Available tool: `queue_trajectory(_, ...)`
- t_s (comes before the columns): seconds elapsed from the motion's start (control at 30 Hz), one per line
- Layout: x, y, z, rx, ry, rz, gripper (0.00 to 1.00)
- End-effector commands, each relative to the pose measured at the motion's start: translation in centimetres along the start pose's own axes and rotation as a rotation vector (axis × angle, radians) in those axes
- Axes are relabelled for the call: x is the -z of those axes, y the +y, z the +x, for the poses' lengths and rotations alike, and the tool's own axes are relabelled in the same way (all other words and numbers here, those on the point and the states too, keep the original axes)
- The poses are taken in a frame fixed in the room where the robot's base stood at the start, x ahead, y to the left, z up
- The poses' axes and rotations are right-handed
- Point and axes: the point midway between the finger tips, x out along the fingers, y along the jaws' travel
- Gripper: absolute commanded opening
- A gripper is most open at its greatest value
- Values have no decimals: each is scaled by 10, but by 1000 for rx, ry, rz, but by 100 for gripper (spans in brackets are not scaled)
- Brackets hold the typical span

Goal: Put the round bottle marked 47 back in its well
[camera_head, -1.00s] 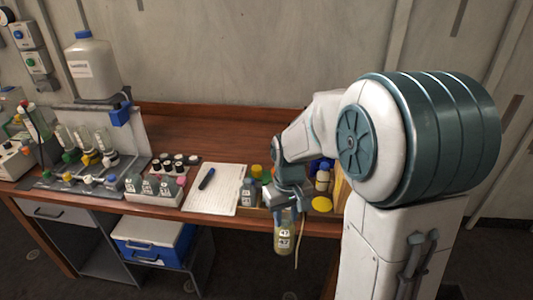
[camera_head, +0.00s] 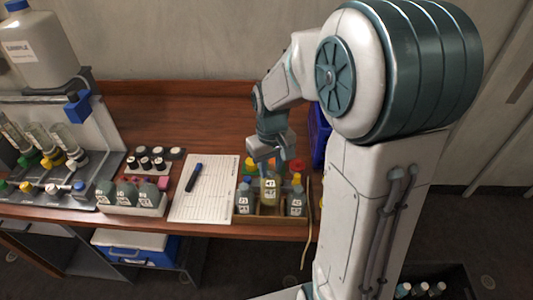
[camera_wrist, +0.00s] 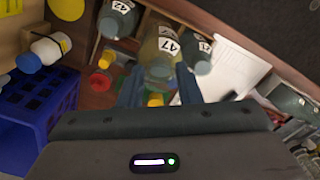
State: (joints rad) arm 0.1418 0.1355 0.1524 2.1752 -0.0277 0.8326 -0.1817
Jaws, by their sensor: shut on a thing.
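The round bottle marked 47 (camera_head: 270,188) is yellowish with a white label. It hangs upright from my gripper (camera_head: 268,164), which is shut on its top. It is over the wooden rack (camera_head: 268,220), between two grey bottles, and its label sits higher than theirs. In the wrist view the bottle (camera_wrist: 161,50) shows between my fingers (camera_wrist: 160,88), its label reading 47. Its base and the well are hidden, so I cannot tell whether it has entered the well.
A grey bottle (camera_head: 244,199) stands left of it and another (camera_head: 296,201) right; one reads 42 (camera_wrist: 117,18) in the wrist view. Red and yellow caps crowd behind. A paper sheet (camera_head: 205,195) with a pen lies left. A blue bin (camera_wrist: 38,105) is beside the rack.

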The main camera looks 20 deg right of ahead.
Motion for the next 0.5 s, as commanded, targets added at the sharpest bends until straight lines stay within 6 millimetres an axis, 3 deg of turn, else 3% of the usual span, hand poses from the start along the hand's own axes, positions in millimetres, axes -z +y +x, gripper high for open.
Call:
queue_trajectory(0.27, 0, 0, 8, 0, 0, 0, 12)
queue_trajectory(0.5, 0, 0, 29, 0, 1, 0, 12)
